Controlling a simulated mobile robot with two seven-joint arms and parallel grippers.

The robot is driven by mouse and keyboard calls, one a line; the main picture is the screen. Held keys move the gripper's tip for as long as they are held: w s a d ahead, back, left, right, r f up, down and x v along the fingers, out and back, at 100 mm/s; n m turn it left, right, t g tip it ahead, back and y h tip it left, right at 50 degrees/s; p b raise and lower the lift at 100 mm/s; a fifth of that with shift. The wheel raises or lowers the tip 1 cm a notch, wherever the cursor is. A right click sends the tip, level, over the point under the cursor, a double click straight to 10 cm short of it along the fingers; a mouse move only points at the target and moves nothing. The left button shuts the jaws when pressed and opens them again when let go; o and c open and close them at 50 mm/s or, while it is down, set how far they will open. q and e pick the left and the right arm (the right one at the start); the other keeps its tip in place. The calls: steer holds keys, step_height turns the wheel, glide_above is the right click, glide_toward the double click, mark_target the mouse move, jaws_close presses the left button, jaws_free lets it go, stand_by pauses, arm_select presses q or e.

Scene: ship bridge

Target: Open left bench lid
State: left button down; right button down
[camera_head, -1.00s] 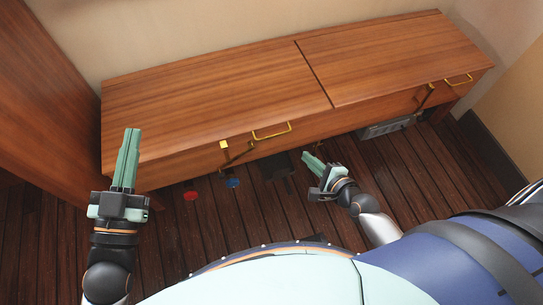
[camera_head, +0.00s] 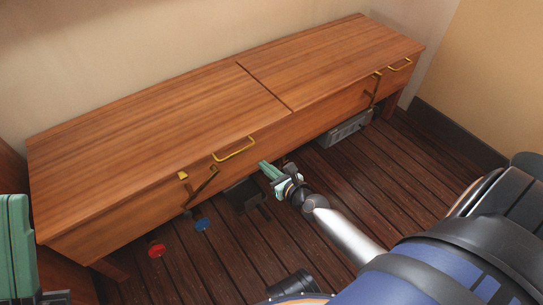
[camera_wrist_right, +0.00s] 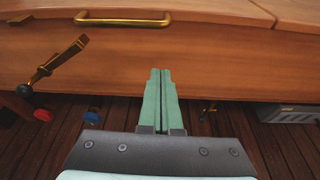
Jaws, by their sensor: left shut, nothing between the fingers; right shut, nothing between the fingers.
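The wooden bench has two lids side by side, both lying flat and closed. The left bench lid (camera_head: 150,125) has a brass handle (camera_head: 234,150) at its front edge; the handle also shows in the right wrist view (camera_wrist_right: 122,20). My right gripper (camera_head: 264,165) is shut and empty, in front of the bench and a little below and right of that handle, apart from it. In the right wrist view its fingertips (camera_wrist_right: 160,72) point at the bench front. My left gripper (camera_head: 14,198) is shut at the left picture edge, partly cut off, left of the bench.
The right lid (camera_head: 335,58) has its own handle (camera_head: 400,65). Brass latches (camera_head: 200,187) hang on the bench front. Under the bench are a grey box (camera_head: 345,130), a dark box and red (camera_head: 157,250) and blue discs (camera_head: 202,224). Dark plank floor lies open in front.

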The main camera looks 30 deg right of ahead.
steer(key=b+x, duration=0.2)
steer(key=x, duration=0.3)
steer(key=shift+s+d+r+p, duration=0.1)
steer(key=shift+s+r+p, duration=0.05)
steer(key=shift+r+p, duration=1.5)
steer(key=shift+r+b, duration=0.3)
steer(key=shift+r, duration=0.05)
steer(key=shift+r, duration=0.15)
